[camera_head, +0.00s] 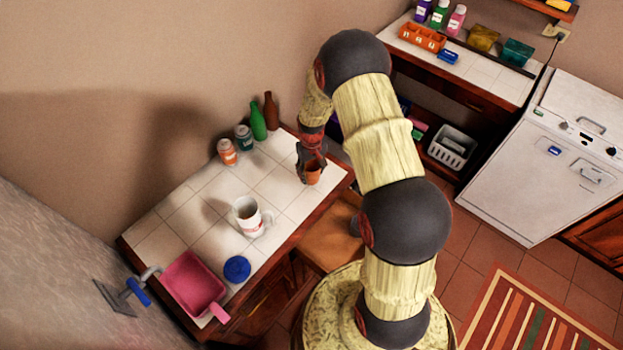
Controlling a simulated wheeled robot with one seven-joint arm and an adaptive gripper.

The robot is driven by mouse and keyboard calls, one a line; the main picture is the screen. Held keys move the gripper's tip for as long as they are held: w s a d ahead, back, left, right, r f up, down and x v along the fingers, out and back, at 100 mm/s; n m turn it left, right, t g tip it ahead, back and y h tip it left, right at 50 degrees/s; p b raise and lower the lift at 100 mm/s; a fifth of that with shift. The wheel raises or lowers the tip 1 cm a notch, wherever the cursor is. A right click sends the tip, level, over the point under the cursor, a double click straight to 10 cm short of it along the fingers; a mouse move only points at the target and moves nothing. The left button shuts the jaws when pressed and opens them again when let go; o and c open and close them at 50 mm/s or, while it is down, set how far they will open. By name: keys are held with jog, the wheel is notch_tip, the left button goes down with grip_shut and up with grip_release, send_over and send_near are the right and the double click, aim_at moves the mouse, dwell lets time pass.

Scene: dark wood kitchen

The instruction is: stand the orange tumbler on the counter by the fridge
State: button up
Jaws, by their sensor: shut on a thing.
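The orange tumbler (313,175) is at the right end of the white-tiled counter (190,218). My gripper (312,162) reaches down from above and is shut on the tumbler near its rim. The tumbler looks upright, and its upper part is partly hidden by the fingers. I cannot tell whether its base touches the tiles or hangs just above them. A grey panel (50,270) with a handle-like fitting stands at the counter's left end; it may be the fridge, but I cannot be sure.
On the counter are a white mug (247,217), a pink tub (194,283), a blue round item (237,269), two jars (228,152), a green bottle (258,121) and a brown bottle (271,111). Bare tiles lie mid-counter. A white appliance (545,160) stands right.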

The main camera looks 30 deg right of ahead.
aim_at(311, 177)
jog(key=shift+w+f+b, duration=0.1)
jog(key=shift+f+b, duration=0.4)
jog(key=shift+f, duration=1.15)
jog(key=shift+f, duration=0.2)
jog(key=o, duration=1.1)
jog(key=shift+o, duration=0.3)
